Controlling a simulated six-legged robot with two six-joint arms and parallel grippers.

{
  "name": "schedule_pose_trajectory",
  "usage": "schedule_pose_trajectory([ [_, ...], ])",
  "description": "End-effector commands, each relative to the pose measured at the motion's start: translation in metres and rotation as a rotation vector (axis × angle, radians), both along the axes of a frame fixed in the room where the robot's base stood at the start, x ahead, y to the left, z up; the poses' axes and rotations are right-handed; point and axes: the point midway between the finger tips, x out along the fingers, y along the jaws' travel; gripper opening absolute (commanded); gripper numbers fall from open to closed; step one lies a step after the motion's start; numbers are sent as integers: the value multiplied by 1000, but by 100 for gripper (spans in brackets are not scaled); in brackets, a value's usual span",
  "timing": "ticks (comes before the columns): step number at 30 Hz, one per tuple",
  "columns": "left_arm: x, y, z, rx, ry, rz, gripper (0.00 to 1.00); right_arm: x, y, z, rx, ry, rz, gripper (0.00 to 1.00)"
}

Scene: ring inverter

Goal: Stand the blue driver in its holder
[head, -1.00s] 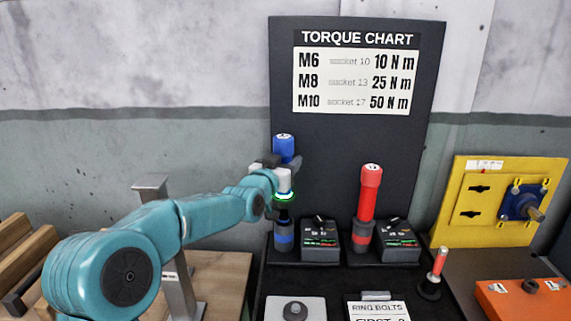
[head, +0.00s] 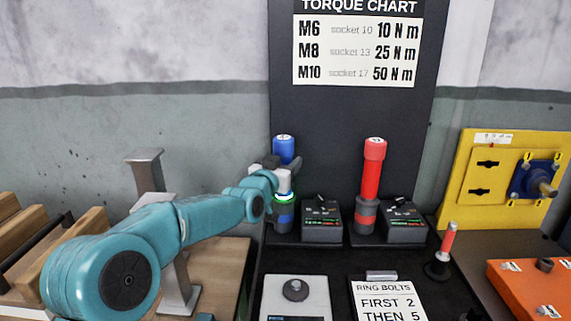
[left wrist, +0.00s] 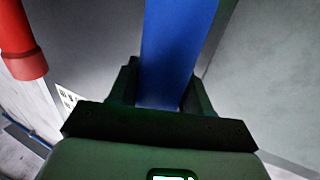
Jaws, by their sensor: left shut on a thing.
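The blue driver (head: 284,147) is upright, its blue body rising above my left gripper (head: 281,166). The gripper is shut around it; the left wrist view shows the blue body (left wrist: 178,45) between the two fingers (left wrist: 160,92). The driver's holder (head: 283,219), a dark cup with a blue band, stands directly below at the board's foot. My wrist, with its green-lit ring, hides the driver's lower end and the holder's mouth. The driver is in line with the holder, but I cannot tell how deep its tip sits. My right gripper is out of view.
A red driver (head: 372,175) stands in its own holder to the right, with dark control boxes (head: 322,221) beside the holders. The torque chart board (head: 330,130) is close behind. A small red-handled tool (head: 448,240) and a yellow panel (head: 478,207) are further right.

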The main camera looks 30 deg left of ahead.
Motion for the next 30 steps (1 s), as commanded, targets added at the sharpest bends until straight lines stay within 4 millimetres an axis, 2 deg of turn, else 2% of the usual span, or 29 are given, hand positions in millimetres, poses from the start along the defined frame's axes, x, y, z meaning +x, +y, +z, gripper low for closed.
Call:
schedule_pose_trajectory([
  [27,0,0,-2,1,-7,1,9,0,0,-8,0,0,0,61],
  [28,0,0,-2,1,-7,1,51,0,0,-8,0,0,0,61],
  [30,0,0,-2,1,-6,1,74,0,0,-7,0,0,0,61],
])
